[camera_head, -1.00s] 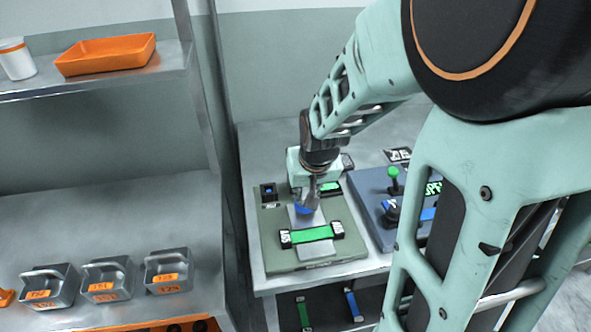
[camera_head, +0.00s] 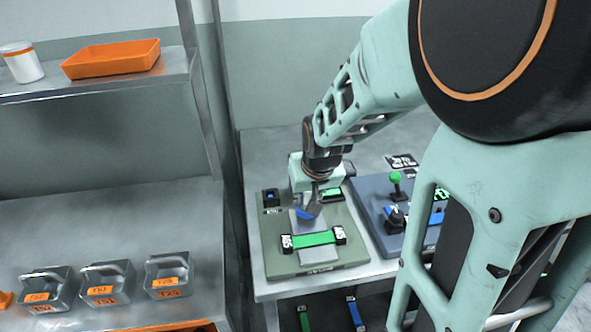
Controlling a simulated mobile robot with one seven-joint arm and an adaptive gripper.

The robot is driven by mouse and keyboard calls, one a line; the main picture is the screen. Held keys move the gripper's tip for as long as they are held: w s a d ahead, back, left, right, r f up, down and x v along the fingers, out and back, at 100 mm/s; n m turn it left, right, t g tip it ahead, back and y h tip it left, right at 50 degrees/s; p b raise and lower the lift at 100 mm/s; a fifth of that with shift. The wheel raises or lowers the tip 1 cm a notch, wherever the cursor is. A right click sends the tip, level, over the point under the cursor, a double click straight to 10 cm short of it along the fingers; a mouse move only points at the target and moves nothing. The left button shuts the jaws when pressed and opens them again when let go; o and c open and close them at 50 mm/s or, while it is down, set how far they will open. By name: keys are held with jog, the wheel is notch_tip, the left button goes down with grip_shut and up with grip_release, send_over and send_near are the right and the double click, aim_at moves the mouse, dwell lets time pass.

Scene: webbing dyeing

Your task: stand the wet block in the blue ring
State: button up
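My gripper (camera_head: 312,200) points down over the grey-green machine (camera_head: 345,251) on the bench. A small blue piece (camera_head: 305,214) shows right at its fingertips, above a light grey plate (camera_head: 297,224). I cannot tell whether this piece is the blue ring, nor whether the fingers hold it or only stand over it. The fingers are too small and too covered to show if they are open or shut. No thing can be clearly made out as the wet block. A green strap with black ends (camera_head: 313,239) lies across the machine just in front of my gripper.
A blue-grey panel with a green-topped lever (camera_head: 395,178) and a dark knob (camera_head: 396,217) stands to the right. An orange tray (camera_head: 110,59) lies on the shelf above. Straps hang below the bench.

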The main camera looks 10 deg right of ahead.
jog(key=shift+o, duration=0.6)
notch_tip(320, 180, down, 4)
jog(key=shift+r+g, duration=0.2)
jog(key=shift+g, duration=0.3)
jog(key=shift+s+r, duration=0.2)
jog(key=shift+r, duration=0.05)
jog(key=shift+w+r, duration=0.1)
jog(key=shift+r, duration=0.05)
jog(key=shift+r, duration=0.1)
jog(key=shift+r, duration=0.6)
jog(key=shift+v, duration=3.5)
jog(key=shift+a, duration=0.1)
